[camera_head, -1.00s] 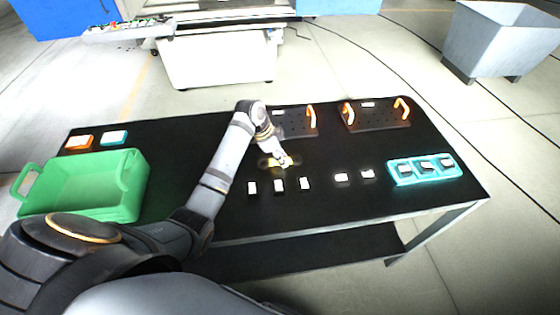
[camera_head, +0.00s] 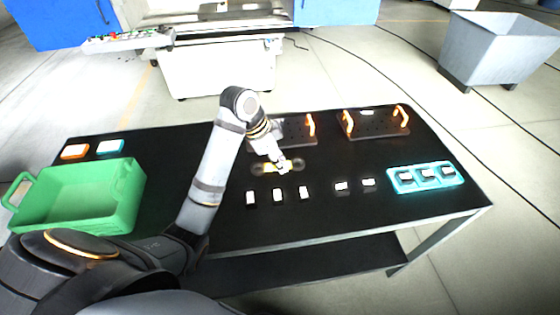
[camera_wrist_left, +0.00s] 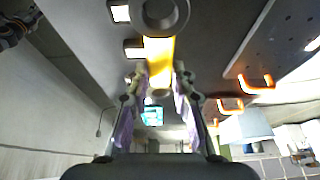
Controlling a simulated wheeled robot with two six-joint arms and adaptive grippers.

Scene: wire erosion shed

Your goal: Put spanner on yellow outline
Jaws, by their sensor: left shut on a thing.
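The spanner (camera_head: 270,167) has a yellow handle and dark grey ends. It lies roughly level across the picture over the middle of the black table, in front of the left board with orange handles. My left gripper (camera_head: 281,167) is shut on its handle from above. In the left wrist view the spanner's yellow handle (camera_wrist_left: 158,58) runs up from between the fingers (camera_wrist_left: 160,92) to a grey ring end. I cannot tell whether the spanner touches the table. I cannot make out a yellow outline apart from the yellow handle. My right gripper is in neither view.
Several small white-topped blocks (camera_head: 278,195) stand in a row in front of the spanner. A teal tray (camera_head: 396,187) is at the right, a green crate (camera_head: 75,222) at the left. Two dark boards with orange handles (camera_head: 375,127) lie at the back.

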